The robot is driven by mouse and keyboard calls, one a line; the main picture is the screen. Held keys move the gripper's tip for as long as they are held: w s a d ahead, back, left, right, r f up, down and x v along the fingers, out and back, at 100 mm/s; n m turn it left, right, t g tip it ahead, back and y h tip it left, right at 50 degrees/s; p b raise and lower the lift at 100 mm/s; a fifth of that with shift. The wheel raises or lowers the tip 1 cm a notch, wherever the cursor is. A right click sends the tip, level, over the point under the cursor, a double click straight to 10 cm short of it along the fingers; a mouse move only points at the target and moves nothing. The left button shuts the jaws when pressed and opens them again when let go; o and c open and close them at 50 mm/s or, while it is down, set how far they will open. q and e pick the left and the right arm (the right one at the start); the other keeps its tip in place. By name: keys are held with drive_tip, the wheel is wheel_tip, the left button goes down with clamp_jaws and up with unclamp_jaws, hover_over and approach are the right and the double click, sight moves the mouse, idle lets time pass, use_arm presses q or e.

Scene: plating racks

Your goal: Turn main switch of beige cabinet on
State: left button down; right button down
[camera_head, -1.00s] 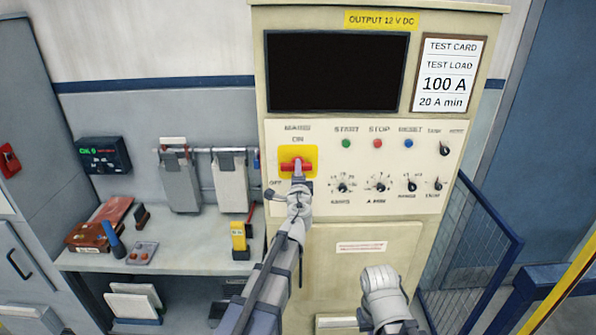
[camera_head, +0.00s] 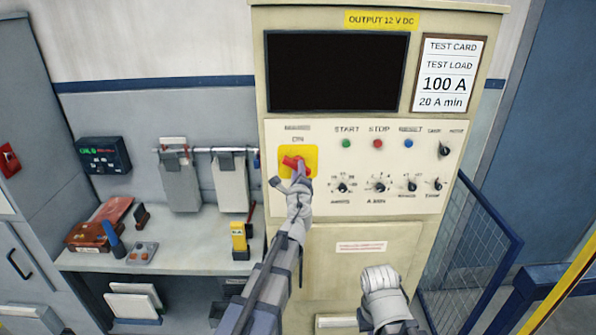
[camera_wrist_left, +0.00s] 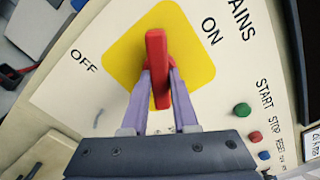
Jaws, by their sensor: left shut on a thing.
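The beige cabinet (camera_head: 362,235) stands in the middle of the head view. Its main switch is a red handle (camera_head: 290,162) on a yellow square plate (camera_head: 311,150), with ON above it and OFF at its lower left. The handle is tilted, its left end higher than its right. My left gripper (camera_head: 300,169) is shut on the red handle. In the left wrist view its two fingers (camera_wrist_left: 160,88) lie on either side of the red handle (camera_wrist_left: 157,50), between the OFF and ON marks.
The cabinet's screen (camera_head: 335,70) is dark. Start, stop and reset buttons and several small knobs sit right of the switch. A bench (camera_head: 185,258) with small items is at the left. A blue mesh guard (camera_head: 470,250) stands at the right.

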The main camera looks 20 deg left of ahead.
use_arm(q)
drive_tip(key=m, duration=1.1)
drive_tip(key=shift+m, duration=0.4)
idle(0.3)
drive_tip(key=c, duration=0.7)
unclamp_jaws()
drive_tip(key=v, duration=0.7)
drive_tip(key=shift+s+d, duration=0.15)
drive_tip(key=shift+s, duration=0.25)
